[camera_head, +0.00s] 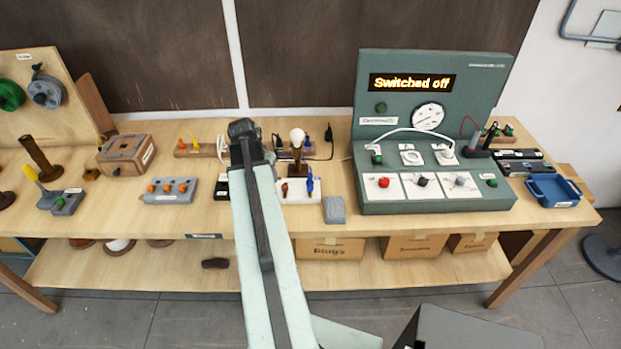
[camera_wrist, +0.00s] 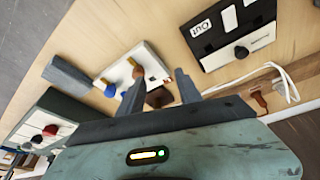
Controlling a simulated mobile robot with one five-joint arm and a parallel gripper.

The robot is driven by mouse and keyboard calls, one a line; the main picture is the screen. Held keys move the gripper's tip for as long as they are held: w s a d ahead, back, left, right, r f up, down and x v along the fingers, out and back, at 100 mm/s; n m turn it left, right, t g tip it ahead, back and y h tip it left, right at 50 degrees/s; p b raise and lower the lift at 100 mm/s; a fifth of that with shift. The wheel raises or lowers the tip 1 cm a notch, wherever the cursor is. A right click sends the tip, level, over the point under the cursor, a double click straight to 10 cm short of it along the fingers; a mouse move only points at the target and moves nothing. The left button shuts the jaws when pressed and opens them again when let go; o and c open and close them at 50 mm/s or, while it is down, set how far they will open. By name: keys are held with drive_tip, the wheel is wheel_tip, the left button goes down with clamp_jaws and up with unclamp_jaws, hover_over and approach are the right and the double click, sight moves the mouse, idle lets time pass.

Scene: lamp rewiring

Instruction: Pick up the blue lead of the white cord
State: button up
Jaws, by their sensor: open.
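The white cord (camera_wrist: 283,83) loops at the right of the wrist view, beside a reddish-brown piece. It also shows as a white loop (camera_head: 222,149) left of my arm in the head view. I cannot make out a blue lead on it. A blue piece (camera_wrist: 110,90) sits on a white plate (camera_wrist: 150,60); the same blue piece (camera_head: 310,181) shows right of my arm in the head view. My gripper (camera_wrist: 160,88) is open, with a dark brown object between or behind its fingers. In the head view my arm hides part of the bench around it.
A bulb (camera_head: 296,138) stands on a brown holder behind the white plate. A grey block (camera_head: 335,210) lies at the bench's front edge. The green test panel (camera_head: 435,190) stands to the right. A black-and-white box (camera_wrist: 235,35) lies near the fingers. Bare wood shows between these things.

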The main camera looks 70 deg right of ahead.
sight(309, 174)
drive_tip(key=s+d+m, duration=0.1)
drive_tip(key=s+d, duration=0.2)
drive_tip(key=s+d+f+m+b, duration=0.1)
drive_tip(key=s+d, duration=0.1)
drive_tip(key=s, duration=0.2)
drive_tip(key=s+d+m+b, duration=0.1)
drive_tip(key=s+d, duration=0.2)
drive_tip(key=s, duration=0.1)
drive_tip(key=shift+s+d+f+g+h, duration=0.15)
drive_tip(key=shift+d+f+g+h, duration=0.15)
drive_tip(key=shift+f+g, duration=0.1)
drive_tip(key=b+x, duration=0.5)
drive_tip(key=shift+w+d+f, duration=0.15)
drive_tip(key=shift+w, duration=0.1)
clamp_jaws()
